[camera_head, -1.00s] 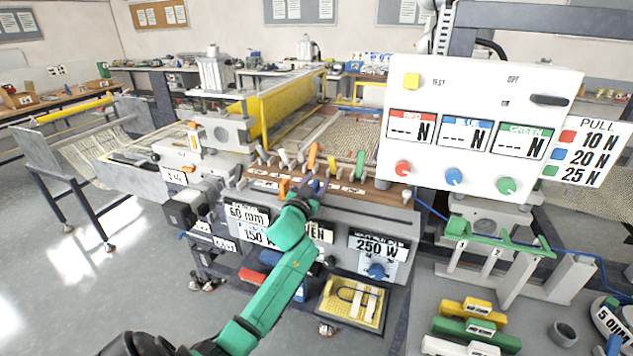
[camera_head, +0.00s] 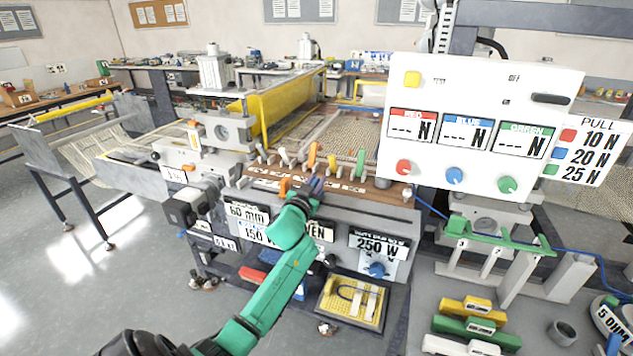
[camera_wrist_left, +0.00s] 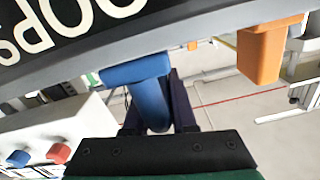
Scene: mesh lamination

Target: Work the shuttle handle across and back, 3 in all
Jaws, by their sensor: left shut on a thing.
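My left gripper (camera_head: 312,186) is at the front edge of the machine's brown rail (camera_head: 385,194). In the left wrist view its dark fingers (camera_wrist_left: 158,112) are shut on a blue handle (camera_wrist_left: 148,85) that sticks out from under a grey panel. An orange handle (camera_wrist_left: 262,52) hangs from the same panel, apart from the fingers; it also shows left of the gripper in the head view (camera_head: 284,187). No label marks either as the shuttle handle. In the head view my gripper mostly hides the blue handle. My right gripper is not in view.
Several small coloured levers, with an orange one (camera_head: 312,155) and a green one (camera_head: 360,164), stand along the rail. A white display panel (camera_head: 480,120) with coloured knobs stands to the right. A yellow tray (camera_head: 333,317) lies below. Open floor is at the left.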

